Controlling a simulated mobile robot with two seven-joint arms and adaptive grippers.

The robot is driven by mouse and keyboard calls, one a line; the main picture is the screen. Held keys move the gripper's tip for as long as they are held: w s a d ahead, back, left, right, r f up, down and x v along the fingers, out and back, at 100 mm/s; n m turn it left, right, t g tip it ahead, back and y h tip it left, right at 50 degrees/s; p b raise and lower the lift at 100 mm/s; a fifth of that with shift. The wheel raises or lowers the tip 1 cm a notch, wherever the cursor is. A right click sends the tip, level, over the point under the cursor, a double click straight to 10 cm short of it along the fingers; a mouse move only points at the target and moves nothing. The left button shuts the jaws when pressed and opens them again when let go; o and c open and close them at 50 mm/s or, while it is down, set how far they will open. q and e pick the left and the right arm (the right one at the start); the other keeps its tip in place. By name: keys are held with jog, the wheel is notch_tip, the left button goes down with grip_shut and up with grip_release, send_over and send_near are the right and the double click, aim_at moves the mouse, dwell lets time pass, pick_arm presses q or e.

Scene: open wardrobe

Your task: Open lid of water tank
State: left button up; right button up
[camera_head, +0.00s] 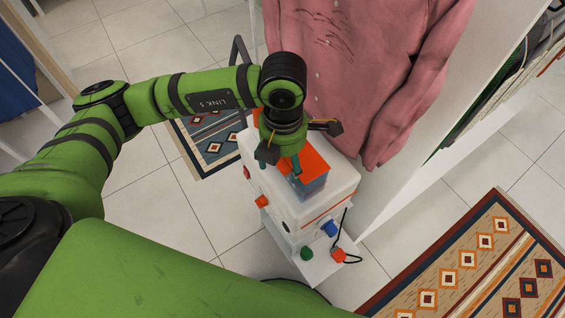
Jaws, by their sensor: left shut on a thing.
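The water tank (310,187) is a bluish translucent box set in the top of a white appliance. Its orange lid (314,163) lies over the top of the tank; the gripper partly hides it, and I cannot tell whether it is raised at all. My left gripper (284,160) points down at the lid's left part and is shut on what appears to be the lid. The exact contact is hidden by the wrist and fingers. My right gripper is out of the picture.
The white appliance (345,184) has red, blue and green knobs and a black cord. A pink shirt (365,60) hangs close behind it. A white wardrobe panel (425,110) stands to the right.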

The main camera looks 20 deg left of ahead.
pick_arm(q)
jog(key=shift+w+d+r, duration=0.15)
jog(key=shift+w+r, duration=0.05)
jog(key=shift+r, duration=0.2)
jog(key=shift+w+d+r, duration=0.15)
jog(key=shift+r, duration=0.2)
jog(key=c, duration=0.6)
jog(key=shift+w+d+r+p, duration=0.15)
jog(key=shift+w+r+p, duration=0.1)
jog(key=shift+r, duration=0.25)
jog(key=shift+w+d+r+p, duration=0.1)
jog(key=shift+w+r+p, duration=0.15)
jog(key=shift+r, duration=0.2)
grip_shut()
jog(key=shift+w+d+r+b, duration=0.35)
jog(key=shift+w+d+r, duration=0.4)
jog(key=shift+w+d, duration=0.1)
jog(key=shift+a, duration=0.1)
